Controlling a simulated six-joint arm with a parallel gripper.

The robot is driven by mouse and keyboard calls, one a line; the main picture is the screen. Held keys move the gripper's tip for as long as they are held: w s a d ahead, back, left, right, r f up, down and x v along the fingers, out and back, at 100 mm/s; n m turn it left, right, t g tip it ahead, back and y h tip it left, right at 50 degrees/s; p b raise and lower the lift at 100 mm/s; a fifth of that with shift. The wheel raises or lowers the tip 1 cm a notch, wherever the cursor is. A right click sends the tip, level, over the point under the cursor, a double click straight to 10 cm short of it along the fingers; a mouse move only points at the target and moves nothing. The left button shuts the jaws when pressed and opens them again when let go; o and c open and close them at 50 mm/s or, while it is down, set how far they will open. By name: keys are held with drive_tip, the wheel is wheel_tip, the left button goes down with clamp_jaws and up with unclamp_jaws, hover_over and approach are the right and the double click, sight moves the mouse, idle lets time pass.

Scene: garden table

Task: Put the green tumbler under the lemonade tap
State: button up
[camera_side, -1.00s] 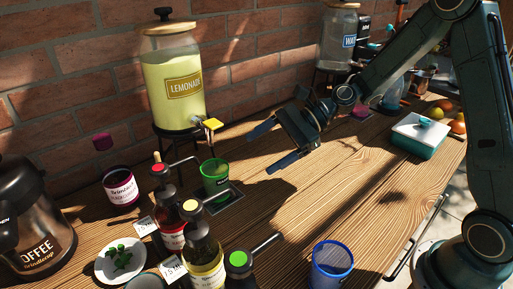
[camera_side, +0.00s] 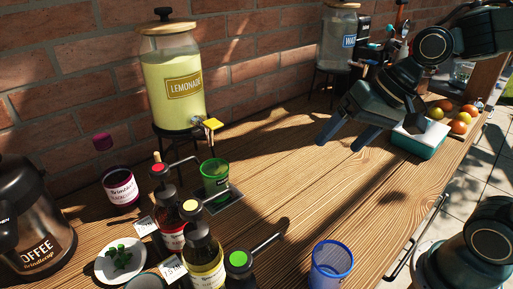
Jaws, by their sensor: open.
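The green tumbler (camera_side: 215,178) stands upright on a dark drip tray (camera_side: 232,203) on the wooden table. It is below and just beside the yellow-handled lemonade tap (camera_side: 212,124). The tap sits low on the lemonade dispenser (camera_side: 172,85), a glass jar of yellow drink on a black stand. My gripper (camera_side: 342,141) is open and empty, well to the right of the tumbler, with its fingers pointing down and left above the table. Syrup bottles partly cover the area in front of the tumbler.
Syrup bottles with pumps (camera_side: 204,255) stand close in front of the tumbler. A blue tumbler (camera_side: 331,263) stands at the front edge. A water dispenser (camera_side: 338,40) is at the back, a teal box (camera_side: 420,142) at the right. The middle of the table is clear.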

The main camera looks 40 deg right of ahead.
drive_tip(key=s+d+r+n+h, duration=0.1)
drive_tip(key=s+d+n, duration=0.1)
drive_tip(key=s, duration=0.3)
drive_tip(key=s+d+r+n+h, duration=0.1)
drive_tip(key=s+d+n+h, duration=0.1)
drive_tip(key=s, duration=0.3)
drive_tip(key=shift+d+t, duration=0.4)
drive_tip(key=shift+d, duration=0.35)
